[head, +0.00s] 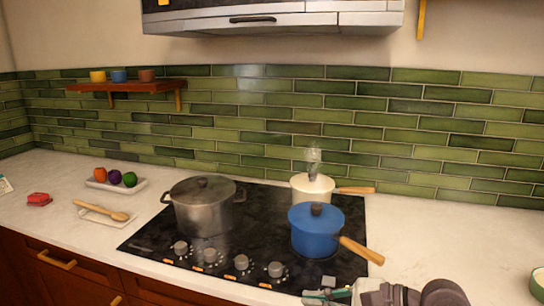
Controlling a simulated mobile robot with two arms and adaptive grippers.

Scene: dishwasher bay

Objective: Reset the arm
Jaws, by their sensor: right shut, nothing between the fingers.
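My right gripper (318,296) shows at the bottom edge of the head view, right of centre, just in front of the front edge of the black cooktop (262,260). Its fingers are shut with nothing seen between them. Part of my right arm shows to the right of it and is cut off by the bottom edge. My left gripper is not in view.
On the cooktop stand a steel pot (203,212), a blue saucepan (312,236) with its wooden handle toward the front right, and a steaming cream saucepan (300,191). A tray (97,184), spoon (90,207) and red object (39,199) lie left. The right counter (450,235) is mostly clear.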

